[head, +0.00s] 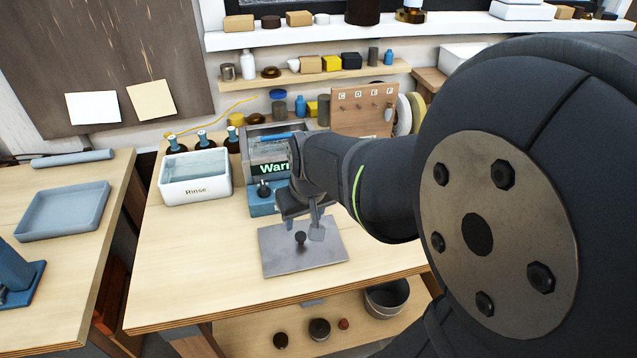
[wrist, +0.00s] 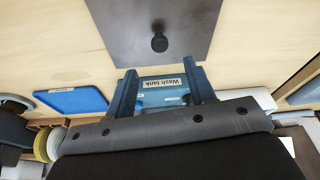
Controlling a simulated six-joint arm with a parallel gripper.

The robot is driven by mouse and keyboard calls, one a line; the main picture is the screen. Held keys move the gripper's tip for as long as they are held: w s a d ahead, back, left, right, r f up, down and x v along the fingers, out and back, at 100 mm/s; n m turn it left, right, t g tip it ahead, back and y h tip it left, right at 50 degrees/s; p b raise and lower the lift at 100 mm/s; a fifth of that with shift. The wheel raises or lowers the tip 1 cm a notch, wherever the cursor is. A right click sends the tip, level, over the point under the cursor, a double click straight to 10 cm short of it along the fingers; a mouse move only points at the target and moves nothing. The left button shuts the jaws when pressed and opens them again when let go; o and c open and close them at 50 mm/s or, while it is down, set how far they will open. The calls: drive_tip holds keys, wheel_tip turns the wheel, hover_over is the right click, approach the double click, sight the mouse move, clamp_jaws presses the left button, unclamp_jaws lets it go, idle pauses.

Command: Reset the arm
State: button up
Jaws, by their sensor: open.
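My gripper (head: 306,218) is at the end of my arm, above the far part of a flat grey plate (head: 328,254) on the wooden workbench. In the wrist view my gripper (wrist: 160,68) shows two blue-grey fingers spread apart with nothing held between them. A small dark knob (head: 300,238) stands on the plate and also appears in the wrist view (wrist: 159,43), clear of the fingers. My forearm hides part of the bench's right side.
A pegboard (head: 362,110) with lettered pegs is behind my arm. A blue-grey tray (head: 64,212) lies on the left table. The bench's front left (head: 190,275) is clear.

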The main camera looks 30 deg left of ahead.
wheel_tip(320, 180, up, 9)
hover_over(301, 236)
drive_tip(key=s+d, duration=0.3)
drive_tip(key=d, duration=0.1)
drive_tip(key=shift+w+r, duration=0.15)
drive_tip(key=x, duration=1.7)
drive_tip(key=shift+f, duration=0.25)
drive_tip(key=v, duration=1.8)
drive_tip(key=x, duration=1.8)
wheel_tip(301, 236, up, 8)
drive_tip(key=shift+f, duration=0.15)
drive_tip(key=shift+f, duration=0.1)
